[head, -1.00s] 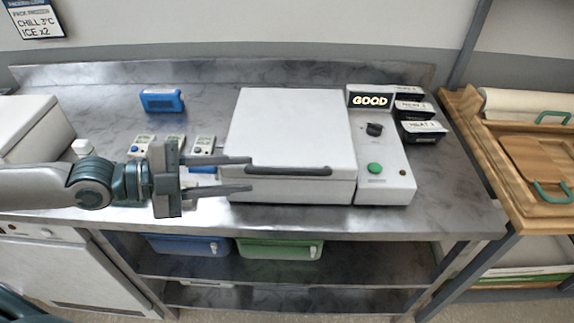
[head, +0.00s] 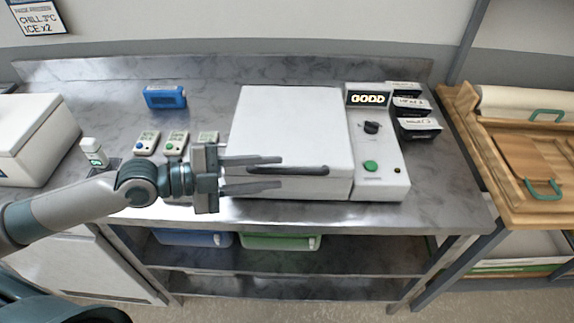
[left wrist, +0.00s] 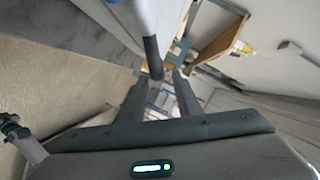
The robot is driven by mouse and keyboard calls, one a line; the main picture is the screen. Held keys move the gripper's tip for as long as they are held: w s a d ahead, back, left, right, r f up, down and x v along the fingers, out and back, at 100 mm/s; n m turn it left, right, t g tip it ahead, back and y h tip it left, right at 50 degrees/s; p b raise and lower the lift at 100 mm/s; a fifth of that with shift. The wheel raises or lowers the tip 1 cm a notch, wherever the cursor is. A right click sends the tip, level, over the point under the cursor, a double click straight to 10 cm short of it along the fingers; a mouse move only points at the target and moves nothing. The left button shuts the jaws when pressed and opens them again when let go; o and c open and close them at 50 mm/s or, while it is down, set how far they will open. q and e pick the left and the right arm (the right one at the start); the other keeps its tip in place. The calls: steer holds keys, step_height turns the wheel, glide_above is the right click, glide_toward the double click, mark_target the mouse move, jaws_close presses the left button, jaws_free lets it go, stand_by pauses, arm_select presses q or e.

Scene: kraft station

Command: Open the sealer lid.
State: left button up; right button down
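The white sealer (head: 280,125) stands on the steel counter with its lid (head: 290,120) down. A dark bar handle (head: 312,170) runs along the lid's front edge; it also shows in the left wrist view (left wrist: 152,57). My left gripper (head: 281,171) comes in from the left and is open. In the head view one finger lies above and one below the left part of the handle. In the left wrist view the handle's end appears near the gap between the fingertips (left wrist: 160,78); I cannot tell whether they touch it. My right gripper is not in view.
The sealer's control panel (head: 385,185) has a black knob, a green button and a lit display. Black-lidded packs (head: 418,128) stand right of it. Small meters (head: 147,143), a blue device (head: 165,97) and a white box (head: 40,140) are at left. The counter's front edge runs below my gripper.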

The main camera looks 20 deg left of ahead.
mark_target(278, 171)
arm_select(q)
steer(key=shift+p+x, duration=0.75)
steer(key=shift+x, duration=0.8)
steer(key=shift+w+d+f, duration=0.15)
steer(key=shift+w+d, duration=0.3)
steer(key=shift+d, duration=0.1)
jaws_close()
